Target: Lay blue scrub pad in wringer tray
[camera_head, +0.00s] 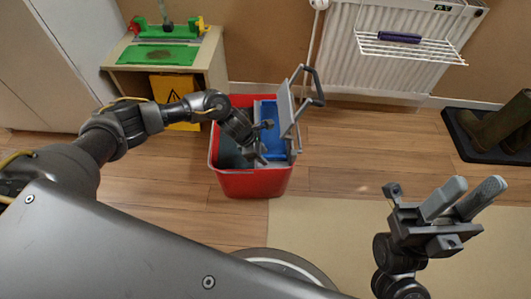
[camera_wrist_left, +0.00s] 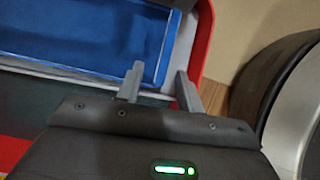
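A grey-framed wringer (camera_head: 284,112) stands in a red bucket (camera_head: 250,184). A blue rectangular surface (camera_head: 271,118) lies inside it; it also shows in the left wrist view (camera_wrist_left: 90,32) with a raised blue edge. I cannot tell how much of this blue is the scrub pad and how much is the tray. My left gripper (camera_head: 265,142) is over the bucket, beside the blue surface. In the left wrist view its fingers (camera_wrist_left: 160,82) are apart with nothing between them. My right gripper (camera_head: 460,198) is open and empty above the beige mat, right of the bucket.
A small table (camera_head: 215,60) with a green tray stands behind left, with a yellow sign (camera_head: 176,90) below. A dark purple-blue item (camera_head: 399,37) lies on a white rack at the radiator (camera_head: 370,75). Boots (camera_head: 492,125) stand on a dark mat at right.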

